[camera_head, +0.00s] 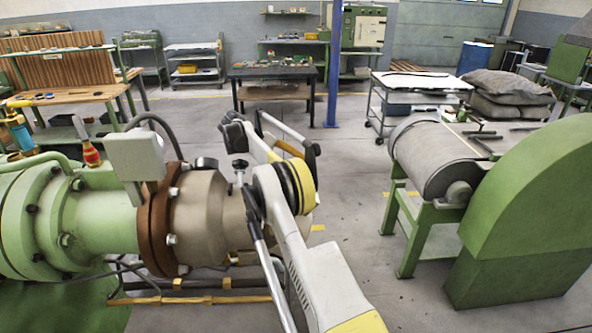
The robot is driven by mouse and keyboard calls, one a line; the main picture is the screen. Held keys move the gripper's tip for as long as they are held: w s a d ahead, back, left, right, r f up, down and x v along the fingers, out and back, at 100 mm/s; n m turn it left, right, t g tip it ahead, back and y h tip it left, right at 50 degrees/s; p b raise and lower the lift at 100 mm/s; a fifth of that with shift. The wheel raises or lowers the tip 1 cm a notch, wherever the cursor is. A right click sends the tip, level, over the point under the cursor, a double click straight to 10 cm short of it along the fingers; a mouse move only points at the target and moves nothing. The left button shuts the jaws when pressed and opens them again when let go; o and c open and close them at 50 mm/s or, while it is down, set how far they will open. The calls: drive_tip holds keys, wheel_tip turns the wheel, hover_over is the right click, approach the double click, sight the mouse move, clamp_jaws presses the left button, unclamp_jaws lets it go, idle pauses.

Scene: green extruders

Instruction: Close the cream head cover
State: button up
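A cream-beige, tapering head (205,215) sits on the front of the green extruder barrel (105,220), left of centre. A rust-brown bolted flange (155,228) joins them. I cannot tell a separate cover from this head, nor how far any cover stands open; my arm hides the head's right end. My pale arm, with a yellow and black joint, rises from the bottom centre and crosses in front of that end. Dark parts at its far end, above and right of the head, appear to be my gripper (236,134). Its fingers are not clear, and I see nothing held.
A green machine with a large grey roller (435,158) stands at the right. A grey box (136,155) is mounted above the barrel. A yellow rail (190,300) runs low beneath the head. Open floor (365,225) lies between the extruder and roller machine. A blue post (333,75) stands behind.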

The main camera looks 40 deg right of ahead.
drive_tip(key=shift+d, duration=0.2)
wheel_tip(320, 180, up, 10)
idle(0.4)
drive_tip(key=shift+a, duration=0.1)
idle(0.3)
drive_tip(key=s+a+r+n+t+b, duration=0.1)
drive_tip(key=a+r+t+b, duration=0.1)
drive_tip(key=a+r+t, duration=0.55)
drive_tip(key=s+a+f+t+y+b, duration=0.1)
drive_tip(key=s+a+f+t+y, duration=0.1)
drive_tip(key=s+a, duration=0.7)
drive_tip(key=s+a+f+t+y+b, duration=0.2)
drive_tip(key=s+a+f+y, duration=0.1)
drive_tip(key=s+a, duration=0.7)
drive_tip(key=a+f, duration=0.1)
drive_tip(key=a, duration=0.1)
drive_tip(key=shift+s+a+f+n, duration=0.2)
drive_tip(key=shift+a+f+n, duration=0.1)
drive_tip(key=shift+f+n, duration=0.1)
drive_tip(key=s+a+f+t, duration=0.1)
drive_tip(key=s+a+f, duration=0.1)
drive_tip(key=s+f, duration=0.1)
drive_tip(key=s+a+f+t+y, duration=0.1)
drive_tip(key=s+a+f, duration=0.1)
drive_tip(key=s+f, duration=0.1)
drive_tip(key=s+a+f+t+y+b, duration=0.1)
drive_tip(key=s+a+f, duration=0.2)
drive_tip(key=shift+s+f+m, duration=0.2)
drive_tip(key=shift+f+m, duration=0.1)
drive_tip(key=shift+c, duration=0.3)
